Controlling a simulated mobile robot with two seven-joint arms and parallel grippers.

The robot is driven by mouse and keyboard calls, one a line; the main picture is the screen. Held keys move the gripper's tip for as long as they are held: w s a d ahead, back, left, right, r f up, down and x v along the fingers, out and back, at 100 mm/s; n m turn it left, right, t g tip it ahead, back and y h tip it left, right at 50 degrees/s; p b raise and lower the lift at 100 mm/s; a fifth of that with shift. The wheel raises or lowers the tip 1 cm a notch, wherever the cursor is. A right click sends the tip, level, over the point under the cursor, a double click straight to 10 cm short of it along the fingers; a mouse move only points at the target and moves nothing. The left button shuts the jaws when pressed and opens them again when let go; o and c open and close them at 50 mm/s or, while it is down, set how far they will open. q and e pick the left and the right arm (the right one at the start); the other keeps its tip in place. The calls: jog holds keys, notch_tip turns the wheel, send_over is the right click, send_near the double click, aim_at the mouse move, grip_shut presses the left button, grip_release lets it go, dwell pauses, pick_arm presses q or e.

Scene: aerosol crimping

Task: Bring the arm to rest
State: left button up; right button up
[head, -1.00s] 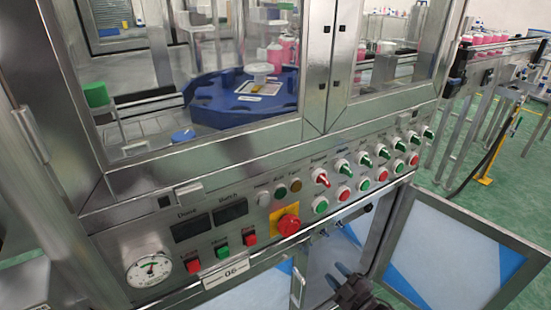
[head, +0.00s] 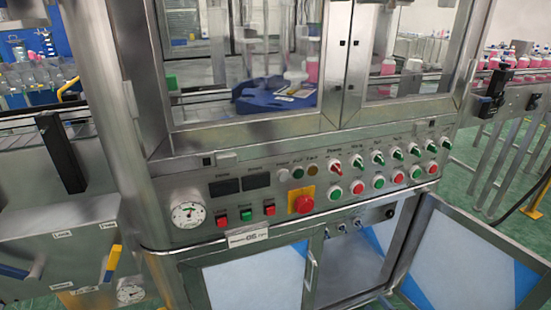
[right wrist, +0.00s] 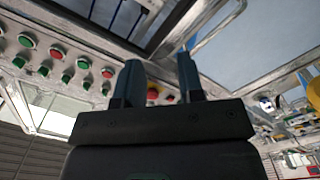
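My right gripper (right wrist: 159,65) shows in the right wrist view with its two dark fingers apart and nothing held between them. The control panel's red emergency stop (right wrist: 153,94) shows through the gap, behind the fingers. My left gripper is not in view. The crimping machine's control panel (head: 270,205) spans the middle of the head view, with its emergency stop (head: 303,203) on a yellow plate.
An open glazed door (head: 470,262) juts out at lower right. A grey unit with a yellow-handled lever (head: 112,262) stands at left. Behind the machine's windows is a blue fixture (head: 262,97). A conveyor with pink bottles (head: 500,62) runs at right, above green floor.

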jog(key=w+d+r+n, duration=0.1)
jog(key=d+r, duration=0.1)
jog(key=d, duration=0.5)
jog(key=s+a+r+m+g+h, duration=0.1)
jog(key=s+m+g+h, duration=0.15)
jog(key=s, duration=1.35)
jog(key=s+a+m+g+h, duration=0.15)
jog(key=s+g, duration=0.25)
jog(key=s, duration=1.1)
jog(key=s+r+m+g, duration=0.2)
jog(key=s+r, duration=0.5)
jog(key=s, duration=0.2)
jog(key=shift+w+a+m+t+h, duration=0.7)
jog(key=shift+a+m+t+h, duration=0.1)
jog(key=shift+a+m, duration=1.9)
pick_arm(q)
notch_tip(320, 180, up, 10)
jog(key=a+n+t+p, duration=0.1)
jog(key=p, duration=1.4)
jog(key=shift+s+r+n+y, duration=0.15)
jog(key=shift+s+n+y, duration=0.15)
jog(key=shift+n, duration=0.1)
pick_arm(e)
notch_tip(320, 180, up, 10)
jog(key=m, duration=0.1)
jog(key=shift+s+d+f+m+t+h, duration=0.15)
jog(key=shift+s+d+m+t+h, duration=0.15)
jog(key=shift+d+t, duration=0.15)
